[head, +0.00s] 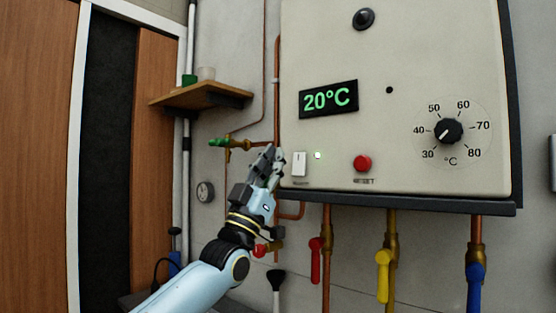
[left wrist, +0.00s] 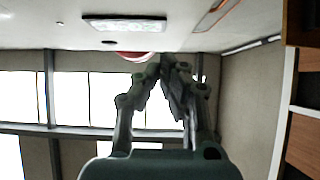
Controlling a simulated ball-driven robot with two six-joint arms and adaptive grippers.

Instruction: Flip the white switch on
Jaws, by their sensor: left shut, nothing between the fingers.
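The white switch (head: 299,163) is a small upright rocker on the lower left of the cream boiler panel (head: 420,60). A small pale indicator (head: 318,155) is just right of it. My left gripper (head: 273,153) is shut and empty, with its fingertips just left of the switch in the head view. I cannot tell whether they touch the panel. In the left wrist view the fingertips (left wrist: 168,62) come together with nothing between them. I cannot make out the switch's position or pick it out surely in the wrist view. My right gripper is not in view.
A red reset button (head: 362,163) and a black dial (head: 448,130) are on the panel, with a display (head: 328,99) reading 20°C. Copper pipes with red (head: 316,260), yellow (head: 383,275) and blue (head: 475,287) valve handles hang below. A wooden shelf (head: 200,96) is at left.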

